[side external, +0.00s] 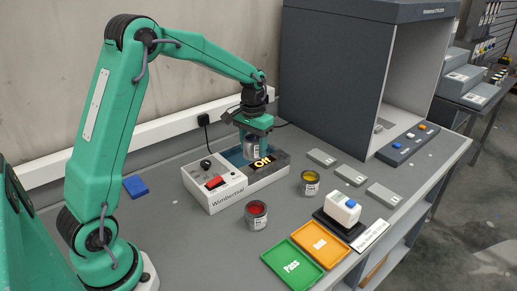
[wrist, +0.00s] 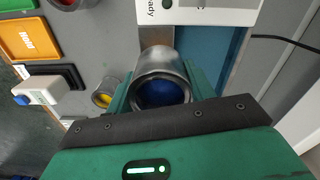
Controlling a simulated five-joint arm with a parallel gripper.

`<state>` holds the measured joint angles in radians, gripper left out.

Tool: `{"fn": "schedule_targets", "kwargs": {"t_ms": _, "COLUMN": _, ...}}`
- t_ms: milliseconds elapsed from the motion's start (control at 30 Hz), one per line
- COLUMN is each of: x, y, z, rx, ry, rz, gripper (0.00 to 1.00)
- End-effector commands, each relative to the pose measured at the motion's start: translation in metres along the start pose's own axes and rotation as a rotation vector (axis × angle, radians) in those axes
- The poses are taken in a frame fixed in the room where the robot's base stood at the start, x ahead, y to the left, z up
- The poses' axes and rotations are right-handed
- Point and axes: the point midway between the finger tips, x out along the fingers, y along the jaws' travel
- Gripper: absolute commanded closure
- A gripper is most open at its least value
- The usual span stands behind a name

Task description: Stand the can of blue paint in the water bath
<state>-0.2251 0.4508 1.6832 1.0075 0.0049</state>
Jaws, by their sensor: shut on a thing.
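The can of blue paint (side external: 252,148) is upright in my gripper (side external: 254,136), over the water bath (side external: 281,178). In the wrist view the open can (wrist: 160,68) shows blue paint inside, between the green jaws of my gripper (wrist: 160,94). The bath's blue basin (wrist: 205,45) lies behind and beside the can there. The bath has a white control box (side external: 213,187) with a red switch and a dark panel reading "Off". I cannot tell whether the can's base is in the basin or just above it.
A red paint can (side external: 256,215) and a yellow paint can (side external: 310,183) stand in front of the bath. Green Pass (side external: 291,283) and orange trays (side external: 337,255), a white device (side external: 342,208) and grey blocks (side external: 348,175) lie rightward. A grey booth (side external: 330,70) stands behind.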

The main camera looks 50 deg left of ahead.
Motion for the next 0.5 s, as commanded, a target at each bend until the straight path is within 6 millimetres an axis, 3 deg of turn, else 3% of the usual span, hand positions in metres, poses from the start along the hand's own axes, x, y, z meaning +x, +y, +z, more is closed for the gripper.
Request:
{"fn": "schedule_targets", "kwargs": {"t_ms": 33, "x": -0.001, "y": -0.017, "z": -0.003, "rx": -0.038, "ry": 0.001, "rz": 0.0, "gripper": 0.73}}
{"fn": "schedule_targets", "kwargs": {"t_ms": 200, "x": -0.001, "y": -0.054, "z": -0.006, "rx": -0.124, "ry": 0.0, "rz": 0.0, "gripper": 0.73}}
{"fn": "schedule_targets", "kwargs": {"t_ms": 500, "x": -0.002, "y": -0.076, "z": -0.007, "rx": -0.174, "ry": 0.001, "rz": 0.0, "gripper": 0.73}}
